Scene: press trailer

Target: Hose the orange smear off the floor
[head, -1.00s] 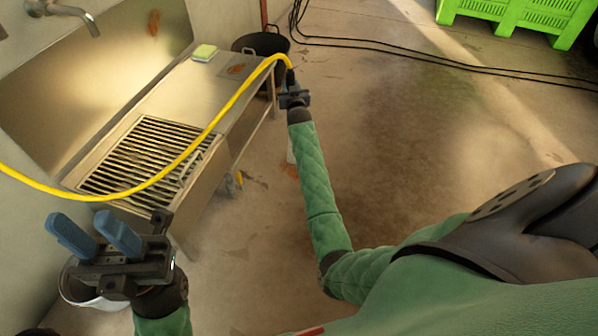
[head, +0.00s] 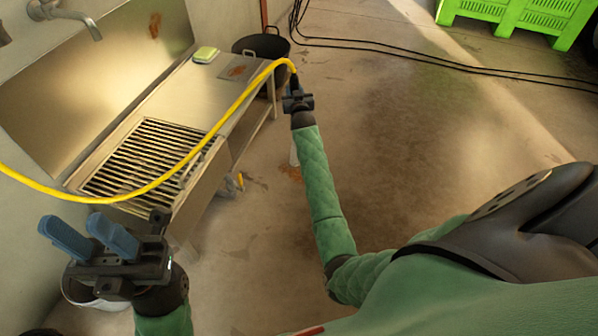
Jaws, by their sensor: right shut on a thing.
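The orange smear (head: 291,173) lies on the concrete floor, just left of my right forearm, which may cover part of it. My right gripper (head: 295,92) is shut on the black end of the yellow hose (head: 225,113), above the floor beyond the smear. A pale streak (head: 294,152) shows between the gripper and the smear; I cannot tell whether it is water. The hose arches left over the steel table and out of view. My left gripper (head: 70,228) is open and empty, its blue fingers apart, at the lower left.
A steel table (head: 190,85) with a grate (head: 140,160) stands at the left, carrying a green-and-white sponge (head: 205,54). A black pot (head: 262,45) stands behind it. Brown stains mark the backsplash (head: 154,25) and tabletop (head: 237,71). Black cables (head: 400,58) cross the floor near a green crate (head: 510,18).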

